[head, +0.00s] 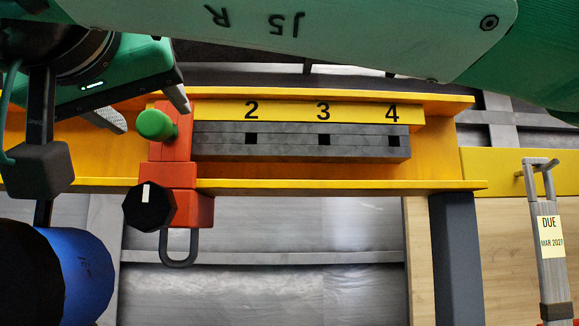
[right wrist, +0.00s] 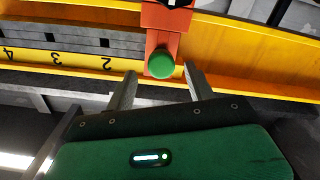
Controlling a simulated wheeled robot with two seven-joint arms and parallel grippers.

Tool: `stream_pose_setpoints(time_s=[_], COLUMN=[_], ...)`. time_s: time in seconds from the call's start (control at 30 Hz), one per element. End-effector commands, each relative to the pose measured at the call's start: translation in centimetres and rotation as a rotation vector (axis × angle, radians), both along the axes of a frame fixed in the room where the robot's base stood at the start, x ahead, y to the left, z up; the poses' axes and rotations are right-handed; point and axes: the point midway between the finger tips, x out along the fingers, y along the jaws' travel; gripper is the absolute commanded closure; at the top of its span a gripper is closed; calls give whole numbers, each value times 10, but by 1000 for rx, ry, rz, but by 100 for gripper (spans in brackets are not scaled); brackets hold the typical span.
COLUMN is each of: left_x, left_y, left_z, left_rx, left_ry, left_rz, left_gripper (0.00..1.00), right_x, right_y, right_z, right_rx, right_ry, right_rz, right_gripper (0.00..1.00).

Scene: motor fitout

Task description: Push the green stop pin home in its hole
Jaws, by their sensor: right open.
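The green stop pin (head: 155,124) stands out from the upper part of an orange-red block (head: 178,146) at the left end of a slotted grey bar. How deep it sits cannot be seen. In the right wrist view the pin's round green head (right wrist: 160,63) shows against the block (right wrist: 163,20). My right gripper (head: 154,117) is open at the pin, its two fingers on either side of the head. In the right wrist view gaps show between the head and both fingers (right wrist: 160,82). Contact in depth cannot be told. My left gripper is not in view.
The grey bar (head: 300,148) has square holes beside a yellow strip (head: 300,113) marked 2, 3, 4. A black knob (head: 149,207) and grey loop (head: 179,248) are on the block's lower part. A yellow beam (head: 435,150) carries them. A tagged grey handle (head: 549,245) stands right.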

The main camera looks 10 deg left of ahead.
Motion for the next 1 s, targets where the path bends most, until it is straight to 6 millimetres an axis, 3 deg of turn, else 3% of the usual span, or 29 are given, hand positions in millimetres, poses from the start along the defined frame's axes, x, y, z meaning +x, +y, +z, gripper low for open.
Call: stream_pose_setpoints(time_s=[0.1,0.4,0.6,1.0], left_x=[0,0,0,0], left_y=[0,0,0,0], left_z=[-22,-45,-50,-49], left_rx=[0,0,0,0], left_ry=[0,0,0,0], left_rz=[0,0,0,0], left_gripper=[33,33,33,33], right_x=[-29,-88,-104,-105], right_y=[-7,-21,-25,-25], right_z=[-6,-3,-1,0], right_rx=[3,4,1,1], right_ry=[-4,-2,0,0], right_rz=[1,1,1,1], right_gripper=[46,46,46,46])
